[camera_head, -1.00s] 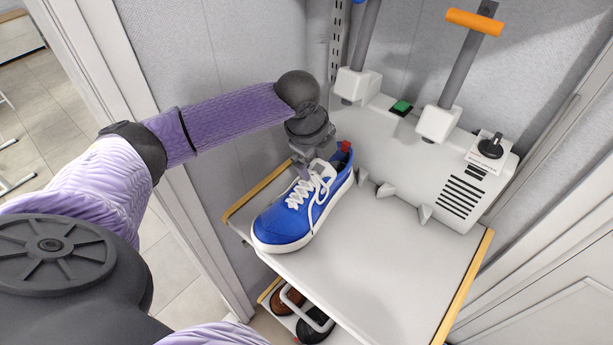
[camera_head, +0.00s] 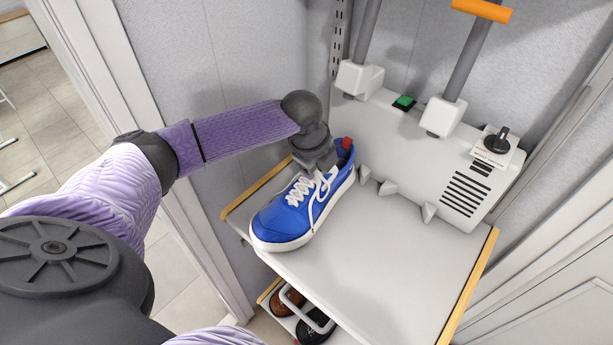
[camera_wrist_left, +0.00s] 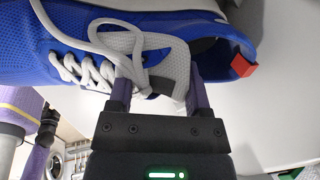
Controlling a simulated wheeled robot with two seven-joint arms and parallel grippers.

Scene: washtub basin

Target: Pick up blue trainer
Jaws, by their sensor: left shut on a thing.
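The blue trainer (camera_head: 285,218) has white laces, a white sole and a red heel tab. It sits on the left part of the white shelf (camera_head: 372,268), toe toward the front left. My left gripper (camera_head: 315,172) reaches down from above at the shoe's opening. In the left wrist view the gripper (camera_wrist_left: 158,92) is shut on the grey tongue of the trainer (camera_wrist_left: 45,50), with one finger on each side of it. The fingertips are partly hidden by the tongue and laces. My right gripper is not in view.
A white machine (camera_head: 430,165) with grey posts, a green button (camera_head: 404,102) and a black knob (camera_head: 497,142) stands behind the trainer. Brown and black shoes (camera_head: 315,327) lie on a lower rack. A wall and door frame stand left. The shelf's right side is clear.

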